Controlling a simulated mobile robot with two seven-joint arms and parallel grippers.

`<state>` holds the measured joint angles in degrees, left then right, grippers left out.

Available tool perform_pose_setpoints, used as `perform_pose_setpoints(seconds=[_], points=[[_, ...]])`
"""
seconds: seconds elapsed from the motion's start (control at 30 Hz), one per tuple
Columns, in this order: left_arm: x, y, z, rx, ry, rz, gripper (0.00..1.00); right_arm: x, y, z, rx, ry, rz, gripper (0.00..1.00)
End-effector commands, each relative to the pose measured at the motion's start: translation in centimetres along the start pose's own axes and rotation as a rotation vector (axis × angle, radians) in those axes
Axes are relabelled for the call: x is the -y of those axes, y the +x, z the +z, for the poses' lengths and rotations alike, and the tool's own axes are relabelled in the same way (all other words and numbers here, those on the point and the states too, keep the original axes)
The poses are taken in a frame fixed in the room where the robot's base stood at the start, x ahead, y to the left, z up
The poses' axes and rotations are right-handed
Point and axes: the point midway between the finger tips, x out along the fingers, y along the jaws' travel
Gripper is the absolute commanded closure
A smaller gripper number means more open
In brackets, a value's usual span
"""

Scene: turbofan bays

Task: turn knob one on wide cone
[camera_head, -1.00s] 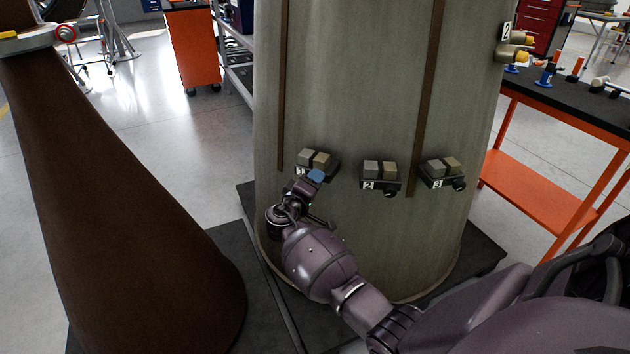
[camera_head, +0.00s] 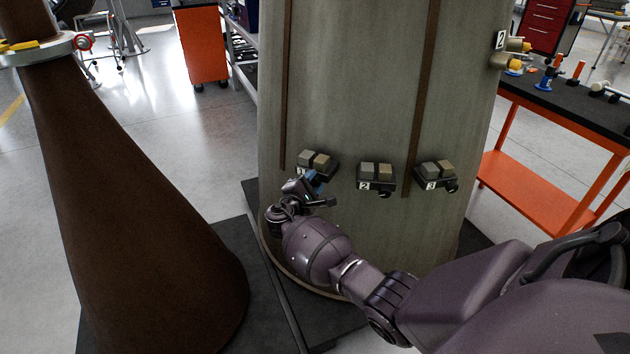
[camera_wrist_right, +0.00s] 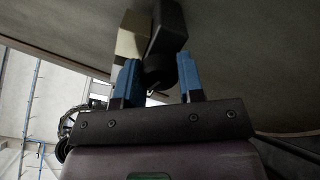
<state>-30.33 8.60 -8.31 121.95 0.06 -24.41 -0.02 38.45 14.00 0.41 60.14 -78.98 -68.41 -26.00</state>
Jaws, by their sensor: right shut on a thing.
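The wide cone (camera_head: 350,100) is the grey-green body in the middle of the head view. Box one (camera_head: 314,162) is at the left, box two (camera_head: 376,175) in the middle, box three (camera_head: 436,174) at the right. My right gripper (camera_head: 314,183) is at the underside of box one. In the right wrist view my right gripper's blue fingers (camera_wrist_right: 158,80) are shut on the dark round knob (camera_wrist_right: 157,72) under the box. The fingers hide much of the knob in the head view. My left gripper is not in view.
A brown narrow cone (camera_head: 130,190) stands at the left on a dark base. An orange bench (camera_head: 540,170) with small tools stands at the right. Grey floor lies between the cones.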

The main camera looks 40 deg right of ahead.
Motion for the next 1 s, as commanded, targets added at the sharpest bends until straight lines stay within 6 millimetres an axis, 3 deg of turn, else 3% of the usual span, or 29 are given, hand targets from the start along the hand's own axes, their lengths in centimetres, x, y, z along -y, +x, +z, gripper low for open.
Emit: perform_pose_setpoints(seconds=[0.6,1.0], points=[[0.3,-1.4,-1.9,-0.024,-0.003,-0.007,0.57,-0.1,0.0,0.2,0.001,-0.576,0.0,0.88],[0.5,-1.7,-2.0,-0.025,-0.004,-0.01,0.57,0.2,0.0,0.1,0.0,-0.832,-0.001,0.88]])
